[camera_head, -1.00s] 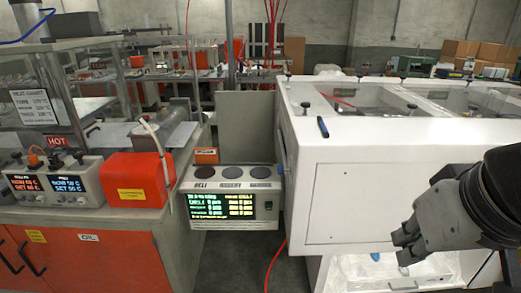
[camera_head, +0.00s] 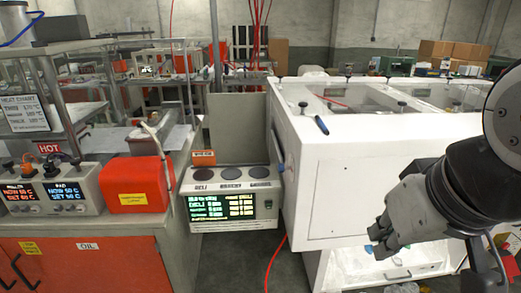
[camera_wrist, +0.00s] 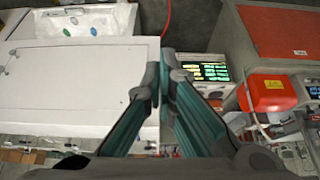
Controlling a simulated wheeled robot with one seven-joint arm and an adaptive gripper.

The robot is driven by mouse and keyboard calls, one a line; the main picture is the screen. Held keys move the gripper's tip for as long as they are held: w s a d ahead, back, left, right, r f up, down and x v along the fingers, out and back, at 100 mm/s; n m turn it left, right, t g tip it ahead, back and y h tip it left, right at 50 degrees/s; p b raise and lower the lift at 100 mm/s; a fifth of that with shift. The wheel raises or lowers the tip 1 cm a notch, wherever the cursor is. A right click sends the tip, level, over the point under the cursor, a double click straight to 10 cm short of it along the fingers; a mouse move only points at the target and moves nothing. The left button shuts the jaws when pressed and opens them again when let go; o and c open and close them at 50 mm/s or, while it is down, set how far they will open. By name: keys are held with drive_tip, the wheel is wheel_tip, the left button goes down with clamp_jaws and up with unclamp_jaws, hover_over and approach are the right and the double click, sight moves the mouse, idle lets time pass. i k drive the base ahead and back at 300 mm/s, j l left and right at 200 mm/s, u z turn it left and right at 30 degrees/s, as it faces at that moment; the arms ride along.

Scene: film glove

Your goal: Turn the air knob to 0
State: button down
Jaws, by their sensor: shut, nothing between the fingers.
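No knob with a readable "air" label shows in either view. Several small black knobs stand on the top of the white cabinet, one at its front left (camera_head: 302,106) and one further right (camera_head: 402,106). A small bluish fitting (camera_head: 281,167) sits on the cabinet's left side, too small to make out. My gripper (camera_head: 378,246) is in front of the white cabinet (camera_head: 345,190), low at the right in the head view. In the wrist view my gripper (camera_wrist: 163,62) has its fingers together with nothing between them. It appears apart from the cabinet.
Left of the cabinet stands a lit display unit (camera_head: 222,206) with three round pads. An orange box (camera_head: 137,186) and hot-plate controllers (camera_head: 62,189) are on the left bench. A red hose (camera_head: 274,262) runs down to the floor in the gap between.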

sight(281, 167)
drive_tip(key=j, duration=0.25)
drive_tip(key=i+l+u, duration=0.1)
drive_tip(key=i+u, duration=0.15)
drive_tip(key=i, duration=0.2)
drive_tip(key=i+l+u, duration=0.15)
drive_tip(key=i+u, duration=0.15)
drive_tip(key=i, duration=0.2)
